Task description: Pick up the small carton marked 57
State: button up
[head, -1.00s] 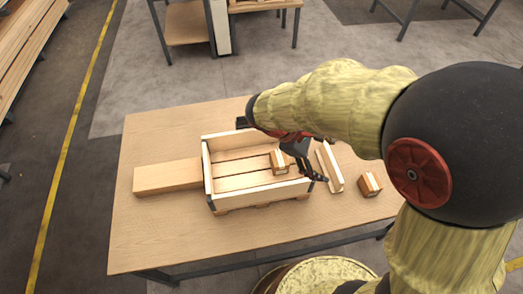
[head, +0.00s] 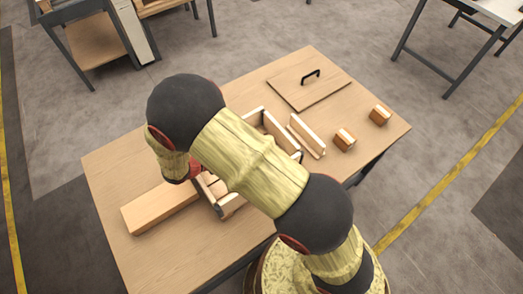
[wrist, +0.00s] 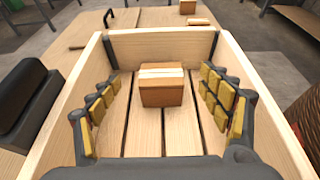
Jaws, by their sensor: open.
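A small brown carton (wrist: 161,95) with a pale strip across its top sits upright on the slatted floor of an open wooden crate (wrist: 285,135). No number is legible on it. My gripper (wrist: 159,80) is open inside the crate, with its yellow-padded fingers on the left and right of the carton. Neither finger appears to touch it. In the head view my arm covers most of the crate (head: 233,207) and hides the gripper and this carton. Two other small cartons, one nearer (head: 345,140) and one farther (head: 380,116), stand on the table.
The crate's walls enclose my gripper. A wooden strip (head: 306,136) lies right of the crate and a long wooden block (head: 160,206) left of it. A flat board (head: 295,92) with a black handle lies on the table (head: 115,165) behind. The table's front left is clear.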

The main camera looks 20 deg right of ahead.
jog(key=shift+w+d+f+b, duration=0.15)
jog(key=shift+d+f+b, duration=0.05)
jog(key=shift+d+f, duration=0.4)
jog(key=shift+w+d+f+b, duration=0.15)
jog(key=shift+d+f, duration=0.3)
jog(key=shift+f, duration=0.1)
jog(key=shift+b+x, duration=0.85)
jog(key=shift+x, duration=1.8)
jog(key=shift+c, duration=0.9)
jog(key=c, duration=1.3)
